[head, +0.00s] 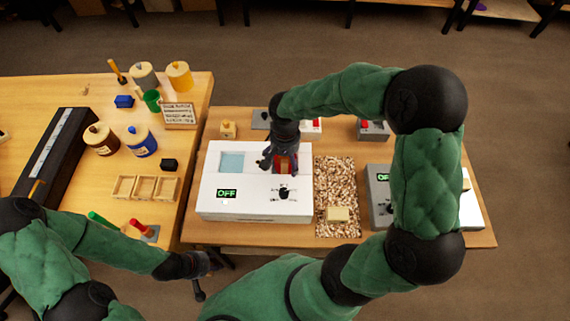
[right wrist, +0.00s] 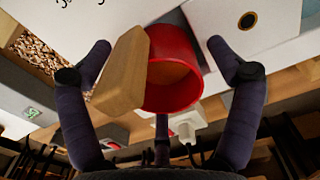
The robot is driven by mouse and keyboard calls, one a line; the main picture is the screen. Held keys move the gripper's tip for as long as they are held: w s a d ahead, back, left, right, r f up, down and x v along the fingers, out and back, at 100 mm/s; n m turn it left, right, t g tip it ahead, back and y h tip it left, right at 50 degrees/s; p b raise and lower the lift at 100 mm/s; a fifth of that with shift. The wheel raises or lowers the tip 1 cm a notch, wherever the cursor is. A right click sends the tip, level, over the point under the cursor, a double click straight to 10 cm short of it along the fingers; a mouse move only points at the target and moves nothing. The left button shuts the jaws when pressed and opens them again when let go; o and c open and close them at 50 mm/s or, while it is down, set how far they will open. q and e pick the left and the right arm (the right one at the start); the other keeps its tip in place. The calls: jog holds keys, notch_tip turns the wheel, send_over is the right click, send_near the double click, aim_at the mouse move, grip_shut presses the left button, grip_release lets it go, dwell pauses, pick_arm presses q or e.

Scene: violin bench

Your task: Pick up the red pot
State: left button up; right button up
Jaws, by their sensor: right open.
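The red pot (right wrist: 183,92) lies between the spread fingers of my right gripper (right wrist: 160,52) in the right wrist view, with its round opening toward the camera. A light wooden piece (right wrist: 122,75), which looks like its handle, overlaps its left side. No finger visibly touches the pot. In the head view the red pot (head: 284,165) is on the white unit, partly hidden by my right gripper (head: 280,160) directly above it. My left gripper (head: 206,276) is empty, its fingers apart, low at the front edge of the tables.
The white unit (head: 255,205) has a blue-tinted window, a knob and an OFF display. A tray of wood chips (head: 335,185) is right of it, with a grey OFF unit (head: 380,205) beyond. The left table holds pots (head: 140,140), small wooden boxes (head: 145,187) and a black case (head: 55,155).

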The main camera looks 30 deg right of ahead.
jog(key=shift+r, duration=0.1)
jog(key=c, duration=1.3)
jog(key=shift+o, duration=0.2)
jog(key=shift+r, duration=0.15)
